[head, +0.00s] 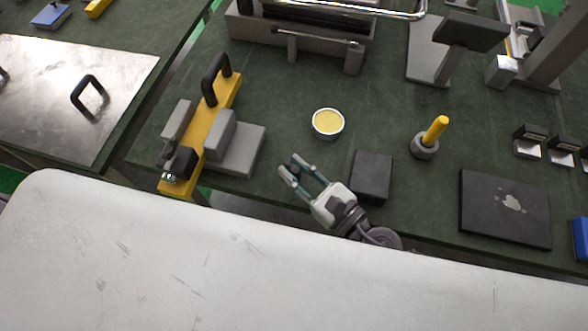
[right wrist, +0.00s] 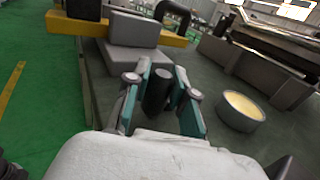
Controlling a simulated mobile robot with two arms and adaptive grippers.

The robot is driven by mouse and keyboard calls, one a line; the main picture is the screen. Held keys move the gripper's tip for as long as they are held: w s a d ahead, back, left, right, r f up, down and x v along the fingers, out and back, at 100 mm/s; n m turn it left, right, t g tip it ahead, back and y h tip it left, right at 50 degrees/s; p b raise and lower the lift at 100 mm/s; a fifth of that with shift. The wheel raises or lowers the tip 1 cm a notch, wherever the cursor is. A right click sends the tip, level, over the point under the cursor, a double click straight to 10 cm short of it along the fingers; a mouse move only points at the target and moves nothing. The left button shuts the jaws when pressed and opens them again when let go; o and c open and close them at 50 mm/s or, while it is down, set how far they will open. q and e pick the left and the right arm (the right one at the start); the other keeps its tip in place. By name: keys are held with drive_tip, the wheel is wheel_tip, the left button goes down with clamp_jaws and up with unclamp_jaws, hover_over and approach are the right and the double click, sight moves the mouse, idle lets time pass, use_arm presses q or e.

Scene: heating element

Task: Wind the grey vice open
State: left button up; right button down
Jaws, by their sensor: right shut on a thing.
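The grey vice (head: 244,150) stands at the left front edge of the green table. A yellow bar (head: 228,98) with a black handle lies between its grey blocks; I cannot tell how tightly they touch it. The vice also shows at the top of the right wrist view (right wrist: 135,55). My right gripper (head: 292,166) is to the right of the vice. In the right wrist view its fingers (right wrist: 160,95) are on both sides of a dark upright cylinder (right wrist: 157,92), closed on it. The head view does not clearly show this cylinder. My left gripper is not in view.
A round tin with yellow contents (head: 328,122) stands right of the vice. A dark block (head: 372,176) is close to my right gripper. A yellow-handled tool in a grey holder (head: 425,148) and a black plate (head: 506,208) are farther right.

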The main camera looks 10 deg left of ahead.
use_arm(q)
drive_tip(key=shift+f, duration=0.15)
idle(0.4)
use_arm(e)
drive_tip(key=c, duration=0.9)
unclamp_jaws()
drive_tip(key=shift+c, duration=0.2)
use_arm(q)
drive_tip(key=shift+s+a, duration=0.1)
use_arm(e)
drive_tip(key=shift+d, duration=0.15)
drive_tip(key=v, duration=1.2)
drive_tip(key=shift+w, duration=0.15)
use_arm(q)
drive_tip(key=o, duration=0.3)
